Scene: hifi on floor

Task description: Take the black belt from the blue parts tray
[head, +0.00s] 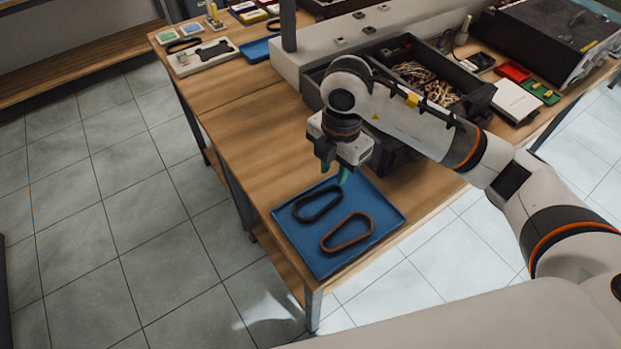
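The blue parts tray (385,211) lies at the near corner of the wooden workbench. A black belt (326,213), shaped as a long closed loop, lies flat in its upper left part. A brown belt (352,244) of similar shape lies beside it, lower and to the right, apart from it. My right gripper (334,172) points down over the tray's far edge, above and just beyond the black belt. Its green-tipped fingers look apart, with nothing visible between them. The gripper appears clear of both belts. My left gripper is not in view.
A dark open box (432,75) with tangled cables stands behind my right arm. A hi-fi unit (545,40), a white box (517,101) and a red tray (513,71) are at the right. A metal post (288,25) rises at the back. The bench left of the tray is clear.

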